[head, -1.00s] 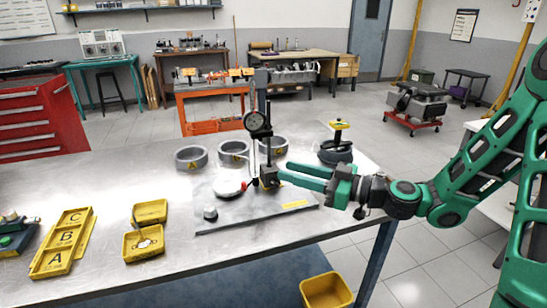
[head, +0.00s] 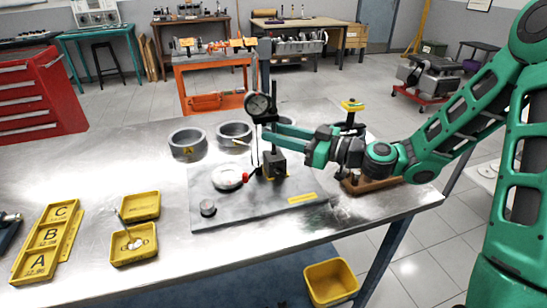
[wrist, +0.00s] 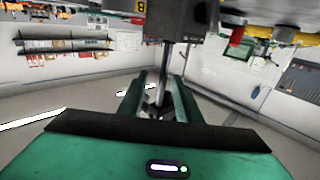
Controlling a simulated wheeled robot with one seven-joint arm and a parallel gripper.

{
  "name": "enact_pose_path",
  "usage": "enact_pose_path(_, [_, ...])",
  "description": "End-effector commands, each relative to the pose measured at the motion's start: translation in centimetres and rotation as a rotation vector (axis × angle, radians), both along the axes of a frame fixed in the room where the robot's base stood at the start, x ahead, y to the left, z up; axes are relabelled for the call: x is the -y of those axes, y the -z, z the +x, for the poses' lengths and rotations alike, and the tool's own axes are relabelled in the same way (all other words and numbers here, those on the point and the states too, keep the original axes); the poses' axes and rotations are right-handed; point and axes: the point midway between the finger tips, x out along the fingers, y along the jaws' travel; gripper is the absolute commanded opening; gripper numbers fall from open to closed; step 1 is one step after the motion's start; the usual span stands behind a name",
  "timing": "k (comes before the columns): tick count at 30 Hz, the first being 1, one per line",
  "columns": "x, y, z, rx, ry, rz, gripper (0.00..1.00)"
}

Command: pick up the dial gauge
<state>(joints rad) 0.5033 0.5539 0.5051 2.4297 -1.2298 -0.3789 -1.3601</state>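The dial gauge (head: 259,104) has a round dark-rimmed face. It sits on an upright stand whose dark block base (head: 274,164) rests on the grey surface plate (head: 245,212). My gripper (head: 272,130) is at the stand's post, just below and right of the dial, coming in from the right. In the wrist view, the gripper (wrist: 158,98) has its two green fingers apart, with the grey post (wrist: 166,62) running between them. I cannot tell whether either finger touches the post. The dial face does not show clearly in the wrist view.
A white round part (head: 229,178) and a small knob-like part (head: 208,208) sit on the plate. Grey rings (head: 187,143) stand behind it. A part with a yellow top (head: 352,106) stands behind my gripper. Yellow lettered trays (head: 46,240) and an open yellow box (head: 134,245) are left.

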Motion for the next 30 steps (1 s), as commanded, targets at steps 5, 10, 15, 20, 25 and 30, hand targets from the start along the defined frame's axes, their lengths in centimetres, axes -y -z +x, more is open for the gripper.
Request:
enact_pose_path(5, [-1.8, 0.0, 0.8, 0.0, -0.004, 0.001, 0.31])
enact_pose_path(10, [-3.8, 0.0, 1.9, 0.001, -0.003, 0.0, 0.31])
enact_pose_path(15, [-4.6, 0.0, 2.3, 0.0, -0.001, 0.0, 0.31])
enact_pose_path(20, [-4.6, 0.0, 2.4, 0.0, 0.0, 0.0, 0.31])
enact_pose_path(25, [-4.6, 0.1, 2.4, 0.0, -0.001, 0.0, 0.0])
enact_pose_path(30, [-4.6, -0.1, 2.4, 0.002, -0.001, 0.003, 0.0])
